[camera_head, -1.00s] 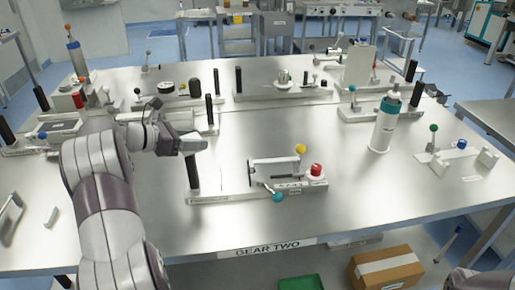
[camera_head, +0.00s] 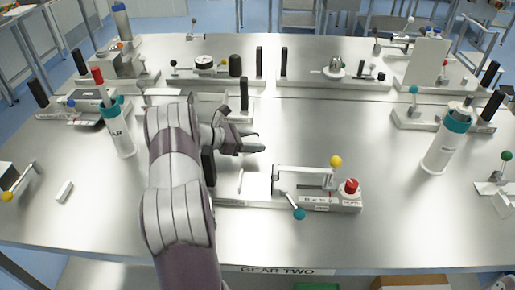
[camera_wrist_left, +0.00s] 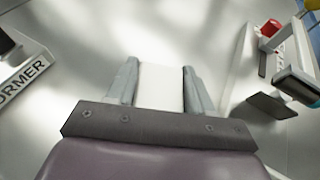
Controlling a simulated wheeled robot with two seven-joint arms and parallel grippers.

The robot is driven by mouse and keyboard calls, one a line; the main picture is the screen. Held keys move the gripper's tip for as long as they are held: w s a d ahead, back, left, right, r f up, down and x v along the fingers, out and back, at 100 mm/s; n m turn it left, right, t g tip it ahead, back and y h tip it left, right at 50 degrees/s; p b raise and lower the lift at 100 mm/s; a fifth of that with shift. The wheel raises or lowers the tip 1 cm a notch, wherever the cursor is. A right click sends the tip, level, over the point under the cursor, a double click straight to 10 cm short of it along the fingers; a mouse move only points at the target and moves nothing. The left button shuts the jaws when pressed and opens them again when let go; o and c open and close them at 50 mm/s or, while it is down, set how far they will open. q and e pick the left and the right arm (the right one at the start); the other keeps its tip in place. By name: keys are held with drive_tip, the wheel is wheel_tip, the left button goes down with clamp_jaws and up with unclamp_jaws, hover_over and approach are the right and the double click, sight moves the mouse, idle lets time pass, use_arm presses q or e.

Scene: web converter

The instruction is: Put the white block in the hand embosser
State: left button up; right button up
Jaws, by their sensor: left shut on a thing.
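My left gripper (camera_head: 252,143) is over the table, behind and left of the central lever fixture (camera_head: 305,178). In the left wrist view it is shut on a white block (camera_wrist_left: 160,88), held between its two fingers. In the head view I cannot make out the held block. The fixture has a pale frame, a yellow ball, a teal ball and a red knob; its label is too small to read, so I cannot tell if it is the hand embosser. It also shows in the left wrist view (camera_wrist_left: 293,80), apart from the block. My right gripper is out of view.
A small white piece (camera_head: 64,190) lies on the table at left. White bottles with teal collars stand at left (camera_head: 121,135) and right (camera_head: 447,142). Other fixtures with upright black handles line the back. The front of the metal table (camera_head: 330,235) is clear.

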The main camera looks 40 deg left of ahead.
use_arm(q)
drive_tip(key=shift+s+d+f, duration=0.1)
drive_tip(key=shift+s+f, duration=0.05)
drive_tip(key=shift+f, duration=0.5)
drive_tip(key=shift+s+f, duration=0.1)
drive_tip(key=shift+f, duration=0.65)
drive_tip(key=shift+w+f, duration=0.1)
drive_tip(key=shift+f, duration=0.15)
drive_tip(key=o, duration=1.1)
drive_tip(key=shift+r, duration=0.1)
